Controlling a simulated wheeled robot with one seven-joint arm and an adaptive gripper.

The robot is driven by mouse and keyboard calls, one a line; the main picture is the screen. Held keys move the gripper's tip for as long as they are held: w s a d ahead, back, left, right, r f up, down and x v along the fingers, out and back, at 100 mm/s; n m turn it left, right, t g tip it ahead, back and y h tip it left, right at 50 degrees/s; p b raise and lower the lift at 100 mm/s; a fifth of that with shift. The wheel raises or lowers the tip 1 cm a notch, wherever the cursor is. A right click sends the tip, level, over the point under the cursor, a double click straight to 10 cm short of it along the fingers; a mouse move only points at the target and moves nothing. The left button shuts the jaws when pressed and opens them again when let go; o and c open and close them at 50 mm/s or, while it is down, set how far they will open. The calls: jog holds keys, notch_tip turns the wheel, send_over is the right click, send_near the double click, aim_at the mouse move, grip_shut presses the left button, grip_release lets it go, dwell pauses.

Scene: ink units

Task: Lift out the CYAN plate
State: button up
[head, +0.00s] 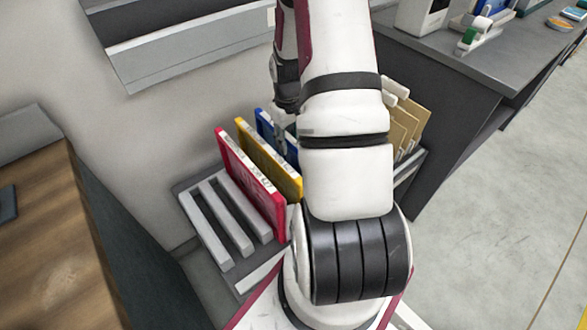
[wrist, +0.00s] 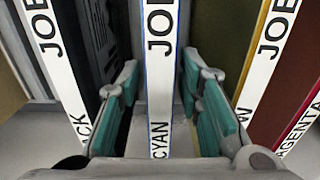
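The cyan plate (wrist: 160,90) stands on edge in the middle of the wrist view, its white edge marked "JOB" and "CYAN". In the head view it is the blue plate (head: 264,127), partly hidden by my arm. My gripper (wrist: 163,106) is open, with teal finger pads on both sides of the cyan plate's edge. Gaps show between pads and plate. In the wrist view the black plate (wrist: 55,60) is on the left and the yellow plate (wrist: 258,75) on the right. The head view mostly hides my gripper.
A magenta plate (head: 252,190) and the yellow plate stand in a grey slotted rack (head: 219,214), with empty slots to the left. Tan folders (head: 405,118) stand right of my arm. A dark desk (head: 450,100) is at right, a wooden surface (head: 45,230) at left.

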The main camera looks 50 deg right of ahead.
grip_shut()
jog(key=shift+r+p, duration=3.45)
jog(key=shift+r, duration=2.1)
